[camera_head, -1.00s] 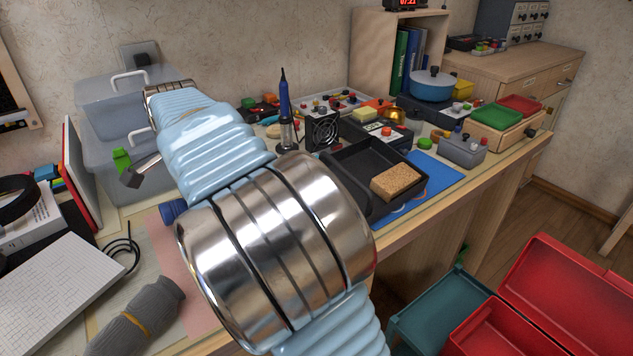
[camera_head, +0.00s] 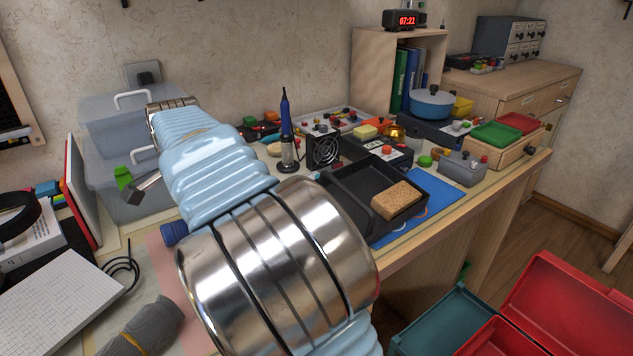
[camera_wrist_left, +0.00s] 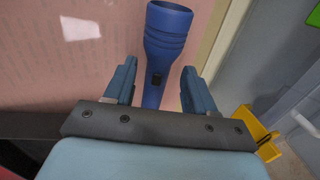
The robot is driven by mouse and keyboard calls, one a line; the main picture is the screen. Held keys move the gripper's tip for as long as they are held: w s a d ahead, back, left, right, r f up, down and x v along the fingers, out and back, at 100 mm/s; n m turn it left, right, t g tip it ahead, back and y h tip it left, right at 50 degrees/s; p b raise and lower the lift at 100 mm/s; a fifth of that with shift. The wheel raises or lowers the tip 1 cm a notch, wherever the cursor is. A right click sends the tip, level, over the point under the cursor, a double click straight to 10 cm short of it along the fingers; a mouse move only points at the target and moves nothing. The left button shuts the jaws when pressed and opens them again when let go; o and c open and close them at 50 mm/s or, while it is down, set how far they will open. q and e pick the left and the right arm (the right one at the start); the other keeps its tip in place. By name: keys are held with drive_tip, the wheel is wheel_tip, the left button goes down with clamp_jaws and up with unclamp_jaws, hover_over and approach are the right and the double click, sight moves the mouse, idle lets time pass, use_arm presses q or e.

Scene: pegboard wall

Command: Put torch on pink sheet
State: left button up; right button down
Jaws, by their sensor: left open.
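The blue torch (camera_wrist_left: 165,40) is in the left wrist view, its wide head at the top and its narrower body between the fingers of my left gripper (camera_wrist_left: 160,85). The fingers are open, with gaps on both sides of the torch. The pink sheet (camera_wrist_left: 60,75) shows behind the torch; I cannot tell whether they touch. In the head view, the end of the torch (camera_head: 173,233) shows beside my arm, and a strip of the pink sheet (camera_head: 168,268) is visible. My arm hides my left gripper there. My right gripper is not in view.
Clear bins (camera_head: 105,130) stand behind the arm. A grey rolled cloth (camera_head: 150,325) and a white gridded pad (camera_head: 60,300) lie at the front left. A black tray (camera_head: 350,190) with a sponge (camera_head: 397,200) sits to the right, and a soldering iron (camera_head: 287,120) stands behind.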

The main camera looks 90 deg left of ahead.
use_arm(q)
drive_tip(key=v, duration=1.1)
